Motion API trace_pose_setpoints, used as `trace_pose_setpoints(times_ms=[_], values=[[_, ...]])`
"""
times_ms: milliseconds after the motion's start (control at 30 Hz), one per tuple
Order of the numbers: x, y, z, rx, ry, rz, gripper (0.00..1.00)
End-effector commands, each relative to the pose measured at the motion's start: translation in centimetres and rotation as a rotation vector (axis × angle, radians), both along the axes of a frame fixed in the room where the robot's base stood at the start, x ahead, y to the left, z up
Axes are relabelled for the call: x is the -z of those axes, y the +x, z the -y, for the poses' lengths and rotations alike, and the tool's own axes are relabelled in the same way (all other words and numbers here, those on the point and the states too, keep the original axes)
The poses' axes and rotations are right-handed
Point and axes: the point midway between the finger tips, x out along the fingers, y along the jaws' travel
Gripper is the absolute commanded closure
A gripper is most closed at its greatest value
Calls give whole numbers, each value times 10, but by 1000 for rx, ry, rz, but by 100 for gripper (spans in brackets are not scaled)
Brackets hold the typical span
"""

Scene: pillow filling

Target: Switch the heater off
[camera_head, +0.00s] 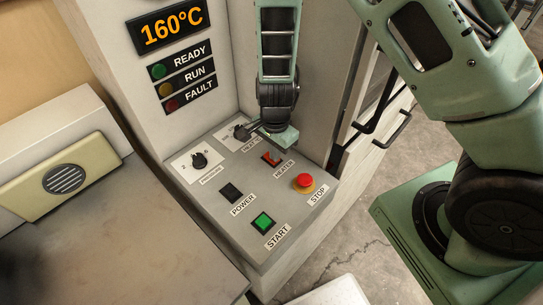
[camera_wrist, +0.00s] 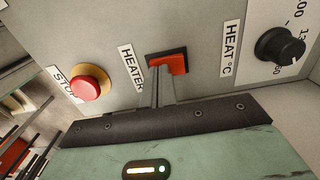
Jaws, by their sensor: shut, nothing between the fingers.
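The heater switch (camera_head: 271,159) is a red rocker in a black frame on the sloped control panel, above the HEATER label. It also shows in the wrist view (camera_wrist: 179,63), where its red face is partly hidden behind my fingers. My gripper (camera_head: 248,131) is shut and empty, above the panel and close to the switch. In the wrist view my fingertips (camera_wrist: 161,72) overlap the left part of the switch; I cannot tell whether they touch it.
The red STOP button (camera_head: 305,181) sits right of the switch. The POWER switch (camera_head: 231,192), green START button (camera_head: 263,222) and a knob (camera_head: 199,160) are nearby. The HEAT knob (camera_wrist: 279,46) is close to my gripper. A display (camera_head: 170,27) reads 160°C.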

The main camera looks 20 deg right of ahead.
Motion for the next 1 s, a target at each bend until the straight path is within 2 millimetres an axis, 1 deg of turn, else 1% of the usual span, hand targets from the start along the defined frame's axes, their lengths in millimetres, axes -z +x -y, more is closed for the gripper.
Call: trace_pose_setpoints(times_ms=[133, 267, 1000], values=[[0, 0, 0, 0, 0, 0, 100], [-6, 0, 0, 0, 0, 0, 100], [-63, 0, 0, 0, 0, 0, 100]])
